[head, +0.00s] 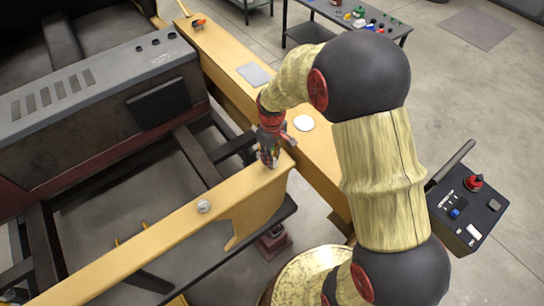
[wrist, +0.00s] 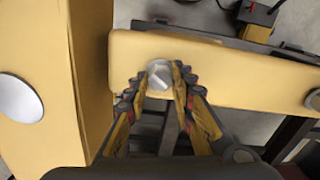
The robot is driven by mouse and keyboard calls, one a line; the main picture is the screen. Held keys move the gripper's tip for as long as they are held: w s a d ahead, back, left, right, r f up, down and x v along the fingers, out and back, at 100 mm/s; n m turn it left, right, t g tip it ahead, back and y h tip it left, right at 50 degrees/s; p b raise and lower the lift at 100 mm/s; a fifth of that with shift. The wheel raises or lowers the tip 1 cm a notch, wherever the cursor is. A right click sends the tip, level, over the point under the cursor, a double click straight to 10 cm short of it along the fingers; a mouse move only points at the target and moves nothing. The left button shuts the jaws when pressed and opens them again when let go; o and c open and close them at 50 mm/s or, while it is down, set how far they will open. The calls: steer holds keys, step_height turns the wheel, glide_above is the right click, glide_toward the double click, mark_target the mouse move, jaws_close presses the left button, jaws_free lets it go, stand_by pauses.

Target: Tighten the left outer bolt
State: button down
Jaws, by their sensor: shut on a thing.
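A silver bolt (wrist: 159,76) with a slanted slot across its head sits near the end of a yellow beam in the wrist view. My gripper (wrist: 163,84) has its two fingers on either side of the bolt head, shut on it. In the head view my gripper (head: 270,158) points down at the right end of the yellow beam (head: 160,243), and it hides this bolt. A second bolt (head: 204,206) stands on the same beam, to the left. It also shows at the right edge of the wrist view (wrist: 314,100).
A wider yellow rail (head: 240,88) crosses behind, bearing a white disc (head: 304,123) and a grey plate (head: 255,74). A grey slotted housing (head: 90,90) is at the left. A control box (head: 467,206) with a red knob is at the right. A table (head: 350,18) with small items stands behind.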

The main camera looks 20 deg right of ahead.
steer(key=m, duration=0.4)
steer(key=shift+w+r+m, duration=0.15)
steer(key=shift+m, duration=0.15)
steer(key=m, duration=0.3)
steer(key=shift+m, duration=0.3)
steer(key=m, duration=0.4)
steer(key=shift+m, duration=0.3)
steer(key=m, duration=0.3)
steer(key=shift+w+r+m, duration=0.1)
steer(key=shift+m, duration=0.2)
steer(key=m, duration=0.6)
steer(key=shift+p, duration=0.3)
steer(key=m, duration=0.7)
